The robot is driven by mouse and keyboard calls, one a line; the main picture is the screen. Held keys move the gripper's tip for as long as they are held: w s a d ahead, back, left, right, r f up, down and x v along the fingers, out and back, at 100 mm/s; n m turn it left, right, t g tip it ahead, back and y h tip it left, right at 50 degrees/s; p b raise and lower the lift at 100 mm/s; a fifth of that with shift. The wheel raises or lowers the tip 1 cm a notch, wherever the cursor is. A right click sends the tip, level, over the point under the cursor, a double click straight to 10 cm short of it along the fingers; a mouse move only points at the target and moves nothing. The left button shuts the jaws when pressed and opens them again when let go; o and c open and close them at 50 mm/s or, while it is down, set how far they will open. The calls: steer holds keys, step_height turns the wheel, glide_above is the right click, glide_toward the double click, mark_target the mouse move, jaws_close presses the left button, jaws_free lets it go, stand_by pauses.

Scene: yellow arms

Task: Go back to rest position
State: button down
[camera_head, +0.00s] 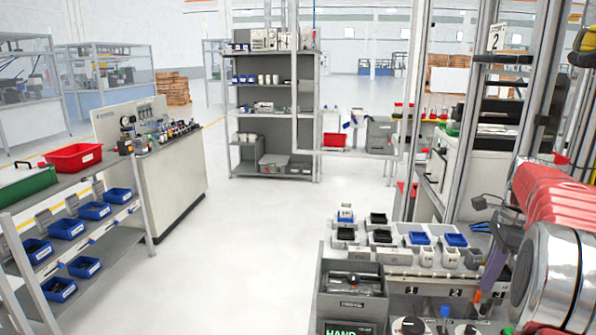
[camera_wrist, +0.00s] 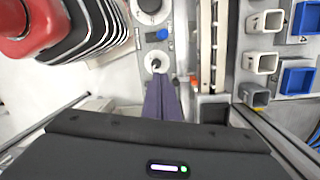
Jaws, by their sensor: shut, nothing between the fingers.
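My gripper (camera_head: 490,278) is at the right of the head view, its purple fingers pointing down over the right-hand workbench. In the wrist view the two purple fingers (camera_wrist: 163,88) lie side by side, pressed together with nothing between them. Below the fingertips are a round white knob (camera_wrist: 156,61) and a blue button (camera_wrist: 163,34) on a grey panel. I cannot tell whether the tips touch the panel.
The workbench carries grey bins (camera_wrist: 263,62) and blue bins (camera_wrist: 298,80). A grey box (camera_head: 350,290) stands at its front left. A metal post (camera_head: 466,120) rises behind the bench. A shelf with blue bins (camera_head: 94,210) is at left. The floor (camera_head: 240,250) between is clear.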

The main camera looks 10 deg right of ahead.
steer(key=s+a+n+t, duration=0.2)
steer(key=s+a+n, duration=0.3)
steer(key=a+n, duration=0.3)
steer(key=s+a+n+t+h, duration=0.1)
steer(key=s+a+n, duration=0.5)
steer(key=a, duration=1)
steer(key=s+a+n+t, duration=0.2)
steer(key=s+a+n, duration=0.4)
steer(key=a+n, duration=0.4)
steer(key=a, duration=0.3)
steer(key=shift+f+t+h, duration=0.3)
steer(key=shift+t, duration=0.1)
steer(key=shift+d, duration=0.1)
